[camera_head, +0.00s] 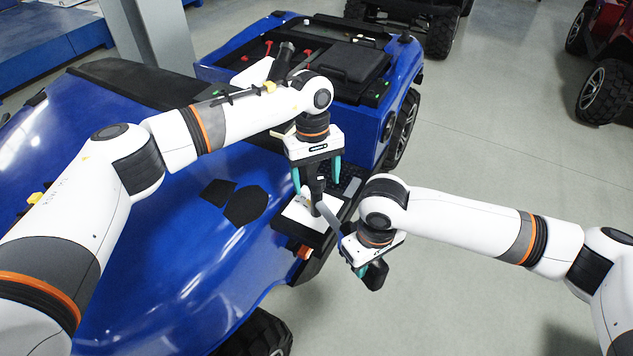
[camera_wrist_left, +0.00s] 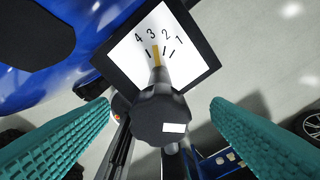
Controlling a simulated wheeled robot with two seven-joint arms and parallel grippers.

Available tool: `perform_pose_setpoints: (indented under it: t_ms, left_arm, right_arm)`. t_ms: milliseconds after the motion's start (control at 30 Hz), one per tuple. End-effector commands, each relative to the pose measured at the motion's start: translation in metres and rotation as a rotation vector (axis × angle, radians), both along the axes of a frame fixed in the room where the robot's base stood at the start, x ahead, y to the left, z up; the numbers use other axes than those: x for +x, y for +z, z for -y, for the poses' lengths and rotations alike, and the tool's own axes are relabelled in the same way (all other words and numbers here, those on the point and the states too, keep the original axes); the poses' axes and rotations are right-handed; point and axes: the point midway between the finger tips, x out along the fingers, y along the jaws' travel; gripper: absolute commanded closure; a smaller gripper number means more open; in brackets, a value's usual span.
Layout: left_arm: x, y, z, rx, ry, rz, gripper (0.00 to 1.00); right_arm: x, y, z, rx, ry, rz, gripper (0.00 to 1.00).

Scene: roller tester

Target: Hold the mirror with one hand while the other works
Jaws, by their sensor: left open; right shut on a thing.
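My left gripper (camera_head: 318,182) is open, its teal fingers on either side of a dark upright lever (camera_head: 316,187). In the left wrist view, the lever's black knob (camera_wrist_left: 162,115) stands between the spread fingers with clear gaps on both sides. Behind it is a white plate (camera_wrist_left: 185,65) numbered 4, 3, 2, 1. A yellow pointer (camera_wrist_left: 156,56) lies near the 3. My right gripper (camera_head: 358,258) is shut at the vehicle's side, beside a dark piece (camera_head: 376,275) that looks like the mirror. Its reflecting face and the grip itself cannot be made out.
The blue vehicle body (camera_head: 190,240) fills the left, with a black box (camera_head: 355,60) on its rear. Open floor (camera_head: 500,140) lies right; other vehicles (camera_head: 603,90) stand at the back.

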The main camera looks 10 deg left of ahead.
Motion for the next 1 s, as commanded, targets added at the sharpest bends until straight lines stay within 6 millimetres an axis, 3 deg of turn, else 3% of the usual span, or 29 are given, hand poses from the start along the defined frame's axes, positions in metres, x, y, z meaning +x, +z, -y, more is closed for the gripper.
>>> perform_pose_setpoints:
  t_ms: [533, 1000]
  left_arm:
    - [0.006, 0.044, -0.003, 0.001, 0.001, 0.002, 0.28]
    - [0.006, 0.046, -0.004, 0.001, 0.0, 0.0, 0.28]
  right_arm:
    - [-0.001, -0.001, 0.001, -0.003, -0.001, -0.002, 1.0]
    - [-0.001, -0.001, 0.001, -0.003, 0.0, -0.002, 1.0]
